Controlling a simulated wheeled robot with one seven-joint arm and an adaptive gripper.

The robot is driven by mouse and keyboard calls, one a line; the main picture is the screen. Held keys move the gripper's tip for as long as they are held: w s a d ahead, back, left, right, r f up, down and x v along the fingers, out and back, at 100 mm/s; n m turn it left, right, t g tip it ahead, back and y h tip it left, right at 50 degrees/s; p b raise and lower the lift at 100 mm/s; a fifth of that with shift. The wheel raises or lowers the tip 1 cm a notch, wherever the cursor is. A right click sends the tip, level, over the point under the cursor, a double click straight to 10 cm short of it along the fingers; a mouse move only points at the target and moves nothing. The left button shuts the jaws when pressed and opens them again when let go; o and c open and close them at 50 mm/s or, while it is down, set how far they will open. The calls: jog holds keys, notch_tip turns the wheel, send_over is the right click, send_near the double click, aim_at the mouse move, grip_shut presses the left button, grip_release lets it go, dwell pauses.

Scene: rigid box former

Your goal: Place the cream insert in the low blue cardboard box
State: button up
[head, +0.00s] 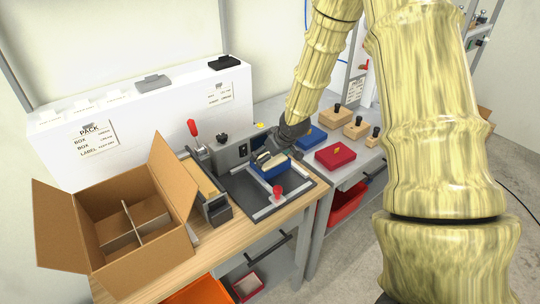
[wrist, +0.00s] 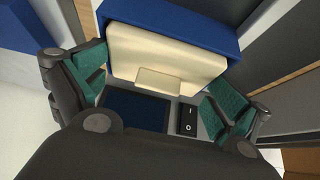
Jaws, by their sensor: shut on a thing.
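The low blue cardboard box (head: 268,174) sits on the grey fixture of the bench in the head view. It also shows at the top of the wrist view (wrist: 165,17). The cream insert (head: 277,161) is at the box's opening; in the wrist view its broad face with a small tab (wrist: 165,62) lies against the blue wall. My gripper (head: 268,157) is over the box, its green pads (wrist: 160,75) shut on two opposite sides of the insert. I cannot tell how deep the insert sits.
A red-knobbed clamp (head: 277,192) stands in front of the box, and a grey control unit (head: 232,152) behind it. An open brown carton (head: 120,215) is at left. A blue box (head: 312,135), a red box (head: 335,156) and knobbed wooden blocks (head: 355,128) are at right.

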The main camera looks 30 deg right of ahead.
jog(key=shift+o, duration=0.2)
jog(key=shift+s+f, duration=0.45)
jog(key=shift+f, duration=0.25)
jog(key=o, duration=0.6)
jog(key=shift+c, duration=0.2)
jog(key=shift+d+r, duration=0.15)
jog(key=shift+r, duration=0.45)
jog(key=w+v, duration=0.1)
jog(key=v, duration=1.1)
jog(key=shift+r+b, duration=0.25)
jog(key=shift+b, duration=0.1)
